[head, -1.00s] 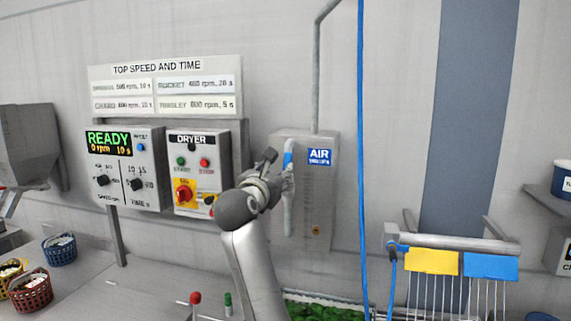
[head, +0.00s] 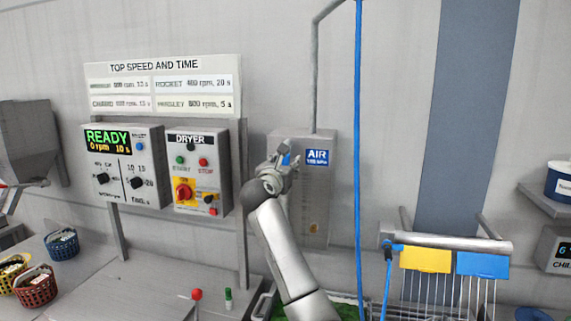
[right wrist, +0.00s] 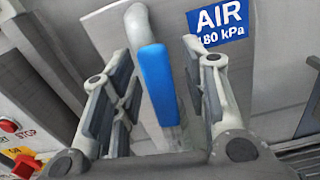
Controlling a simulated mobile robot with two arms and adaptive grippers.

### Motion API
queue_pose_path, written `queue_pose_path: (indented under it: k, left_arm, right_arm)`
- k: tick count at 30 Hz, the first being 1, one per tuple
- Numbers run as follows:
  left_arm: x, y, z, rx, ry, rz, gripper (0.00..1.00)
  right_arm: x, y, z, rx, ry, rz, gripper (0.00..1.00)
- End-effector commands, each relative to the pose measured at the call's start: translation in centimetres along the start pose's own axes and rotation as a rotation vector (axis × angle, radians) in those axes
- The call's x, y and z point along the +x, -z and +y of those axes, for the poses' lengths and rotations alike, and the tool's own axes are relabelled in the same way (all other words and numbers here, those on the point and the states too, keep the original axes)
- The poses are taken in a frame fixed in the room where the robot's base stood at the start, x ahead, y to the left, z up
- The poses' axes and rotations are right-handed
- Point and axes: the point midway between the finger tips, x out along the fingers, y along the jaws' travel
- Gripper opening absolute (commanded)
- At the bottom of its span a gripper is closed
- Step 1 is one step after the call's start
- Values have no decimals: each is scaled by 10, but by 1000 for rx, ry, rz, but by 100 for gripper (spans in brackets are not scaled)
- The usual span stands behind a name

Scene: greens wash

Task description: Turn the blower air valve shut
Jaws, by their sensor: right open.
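The blower air valve's blue handle (right wrist: 158,80) stands nearly upright in the right wrist view, leaning a little, on a grey panel (head: 318,205) with a blue AIR sign (head: 317,158). My right gripper (right wrist: 155,95) is open, with one finger on each side of the handle and gaps showing on both sides. In the head view my right gripper (head: 279,160) is in front of the panel, left of the sign, and covers most of the handle. My left gripper is not in view.
The dryer box (head: 197,172) with its red knob is just left of my right gripper. A blue hose (head: 359,120) hangs right of the panel. A rail (head: 450,242) with yellow and blue tags is farther right. Colored baskets (head: 62,245) stand at left.

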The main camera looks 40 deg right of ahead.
Motion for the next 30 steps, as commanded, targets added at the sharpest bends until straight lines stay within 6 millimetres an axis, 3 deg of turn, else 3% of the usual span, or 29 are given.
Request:
queue_pose_path:
  k: [5, 14, 23, 30]
  left_arm:
    - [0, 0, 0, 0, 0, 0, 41]
    - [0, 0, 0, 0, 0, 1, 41]
    - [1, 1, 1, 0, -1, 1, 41]
    - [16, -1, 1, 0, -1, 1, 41]
  right_arm:
    - [0, 0, 0, 0, 0, -1, 38]
    - [0, 0, 0, 0, 0, 0, 0]
    - [0, 0, 0, 3, 0, 0, 0]
    - [-1, 4, -5, 68, -1, 0, 0]
